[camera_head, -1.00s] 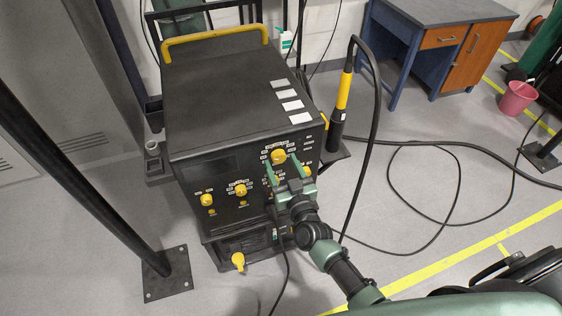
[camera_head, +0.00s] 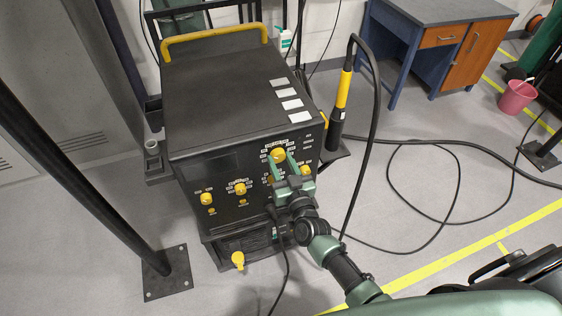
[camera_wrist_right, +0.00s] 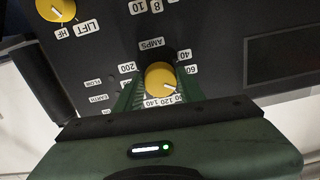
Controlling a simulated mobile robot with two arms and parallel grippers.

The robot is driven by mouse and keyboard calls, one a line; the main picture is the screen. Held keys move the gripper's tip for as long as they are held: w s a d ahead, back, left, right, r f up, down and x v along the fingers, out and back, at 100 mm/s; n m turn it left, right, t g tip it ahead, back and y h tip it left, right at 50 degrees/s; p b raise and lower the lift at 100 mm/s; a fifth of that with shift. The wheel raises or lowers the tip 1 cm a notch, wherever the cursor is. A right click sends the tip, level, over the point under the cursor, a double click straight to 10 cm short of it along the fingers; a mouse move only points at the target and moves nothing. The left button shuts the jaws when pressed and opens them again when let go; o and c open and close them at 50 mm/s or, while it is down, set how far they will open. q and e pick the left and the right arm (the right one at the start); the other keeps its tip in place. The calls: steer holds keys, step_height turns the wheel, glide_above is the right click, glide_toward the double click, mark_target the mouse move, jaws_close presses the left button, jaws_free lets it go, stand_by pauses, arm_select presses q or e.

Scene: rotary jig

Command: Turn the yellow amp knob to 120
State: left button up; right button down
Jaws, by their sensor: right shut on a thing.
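The yellow amp knob (camera_head: 278,155) is at the upper right of the black machine's front panel. In the right wrist view the knob (camera_wrist_right: 160,78) sits below the AMPS label, with number labels around it. Its white mark points to the lower right, toward the partly covered label left of which 120 and 140 are seen, or close to it. My right gripper (camera_head: 283,163) has its green fingers on either side of the knob and is shut on it. In the wrist view the gripper (camera_wrist_right: 160,92) hides part of the dial's lower edge. My left gripper is not in view.
Other yellow knobs (camera_head: 240,188) are on the panel left of the gripper. A yellow-and-black torch (camera_head: 342,92) with a cable stands right of the machine. A black post (camera_head: 75,185) rises at left. The floor at right has loose cable and yellow lines.

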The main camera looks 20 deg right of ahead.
steer(key=m+b, duration=0.1)
steer(key=m, duration=0.4)
steer(key=shift+m, duration=0.4)
steer(key=m+b, duration=0.1)
steer(key=m, duration=0.4)
steer(key=shift+m, duration=0.3)
steer(key=c, duration=0.9)
jaws_free()
steer(key=s+b, duration=0.1)
steer(key=s, duration=0.6)
steer(key=shift+s, duration=0.4)
